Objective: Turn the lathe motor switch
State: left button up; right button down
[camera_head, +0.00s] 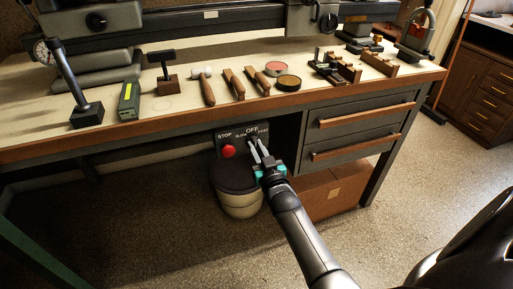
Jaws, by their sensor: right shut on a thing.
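The lathe motor switch panel (240,134) is mounted under the front edge of the bench. The knob's exact angle cannot be told. My left gripper is not in view.
The workbench (180,123) holds several hand tools, tins and wooden blocks along its front. Drawers (360,131) are right of the panel. The floor in front is clear.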

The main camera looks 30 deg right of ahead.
dwell(0.4)
jog(key=shift+m, duration=0.3)
jog(key=shift+m+p, duration=0.3)
jog(key=shift+p, duration=0.1)
jog(key=shift+d+m+p, duration=0.15)
jog(key=shift+m+p, duration=0.35)
jog(key=shift+m, duration=0.5)
jog(key=m, duration=0.2)
jog(key=shift+s+f+m+p, duration=0.1)
jog(key=shift+m+p, duration=0.25)
jog(key=shift+m, duration=0.05)
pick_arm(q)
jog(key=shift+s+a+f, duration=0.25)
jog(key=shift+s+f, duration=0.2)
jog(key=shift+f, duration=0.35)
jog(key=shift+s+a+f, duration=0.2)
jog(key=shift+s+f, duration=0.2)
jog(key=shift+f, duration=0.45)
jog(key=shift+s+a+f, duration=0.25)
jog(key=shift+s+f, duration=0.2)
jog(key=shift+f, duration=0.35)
pick_arm(e)
jog(key=shift+d+m, duration=0.1)
jog(key=shift+m, duration=0.7)
jog(key=c, duration=0.8)
grip_release()
jog(key=shift+c, duration=0.2)
